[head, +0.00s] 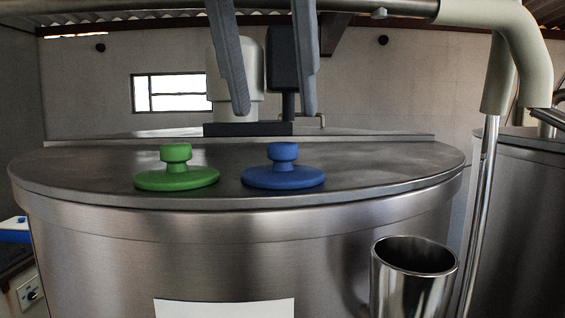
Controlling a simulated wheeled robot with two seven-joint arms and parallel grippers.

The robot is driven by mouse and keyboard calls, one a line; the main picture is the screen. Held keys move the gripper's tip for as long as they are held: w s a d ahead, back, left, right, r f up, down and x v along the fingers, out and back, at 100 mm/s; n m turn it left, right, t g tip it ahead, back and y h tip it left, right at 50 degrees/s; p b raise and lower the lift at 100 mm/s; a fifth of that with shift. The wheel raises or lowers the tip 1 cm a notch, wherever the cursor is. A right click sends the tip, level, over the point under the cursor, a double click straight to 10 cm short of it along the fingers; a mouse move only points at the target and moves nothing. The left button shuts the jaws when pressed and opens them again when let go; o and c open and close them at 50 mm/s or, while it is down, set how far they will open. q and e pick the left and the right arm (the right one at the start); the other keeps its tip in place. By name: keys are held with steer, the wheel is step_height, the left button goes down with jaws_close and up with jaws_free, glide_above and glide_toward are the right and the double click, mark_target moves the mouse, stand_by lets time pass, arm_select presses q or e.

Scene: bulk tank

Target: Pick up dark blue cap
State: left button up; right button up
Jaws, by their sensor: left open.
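The blue cap (283,178), a wide round disc with a knob on top, lies flat on the steel tank lid (390,165). A green cap (177,178) of the same shape lies to its left, with a small gap between them. My left gripper (273,112) comes down from the top of the picture with its two fingers apart. The fingertips are above the blue cap's knob in the picture, and nothing is between them. How far they are from the cap in depth is hard to tell. My right gripper is not in view.
A motor unit on a dark base (248,129) stands behind the caps, partly hidden by my fingers. An open steel cup (413,280) is at the tank's front right. A metal pipe (479,225) runs down at the right. The lid right of the blue cap is clear.

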mark_target(282, 143)
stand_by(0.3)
arm_select(q)
steer(key=shift+w+d+f+p, duration=0.15)
steer(key=shift+w+f+p, duration=0.05)
steer(key=shift+f+p, duration=0.5)
steer(key=p+x, duration=0.1)
steer(key=x, duration=0.1)
steer(key=shift+d+f, duration=0.1)
steer(key=shift+f, duration=0.3)
steer(key=shift+w+f, duration=0.25)
steer(key=shift+f, duration=0.15)
steer(key=c, duration=1.1)
